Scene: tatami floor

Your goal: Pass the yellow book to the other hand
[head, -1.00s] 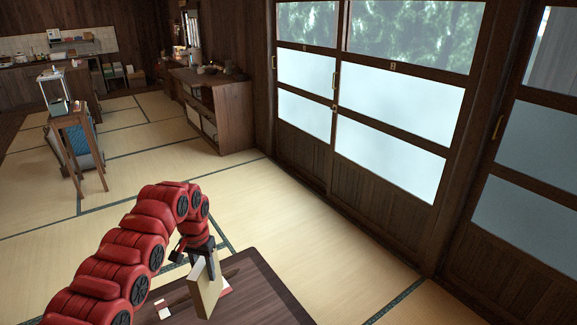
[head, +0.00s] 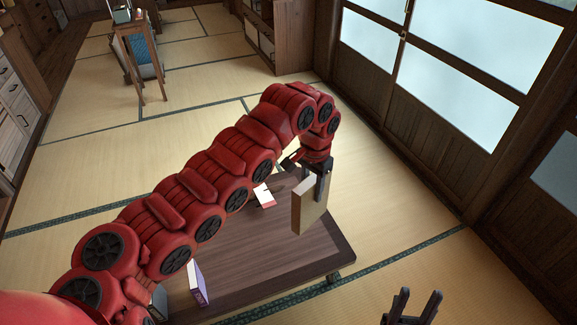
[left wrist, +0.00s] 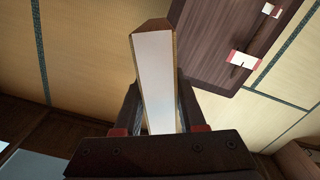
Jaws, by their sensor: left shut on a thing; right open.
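The yellow book (head: 309,208) hangs upright above the low dark table. Its cover looks tan-yellow, with pale page edges. My left gripper (head: 318,181) is shut on the book's upper end. In the left wrist view the book (left wrist: 153,75) shows its pale page edge between the two fingers of my left gripper (left wrist: 160,112). My right gripper (head: 413,308) is at the bottom edge of the head view, with its two fingers apart and empty. It is to the right of the book and clear of it.
The low table (head: 262,249) is below the book. On it are a red and white item (head: 264,195) and a purple and white box or book (head: 197,284). Tatami floor (head: 400,208) lies open between the table and the sliding doors (head: 455,85).

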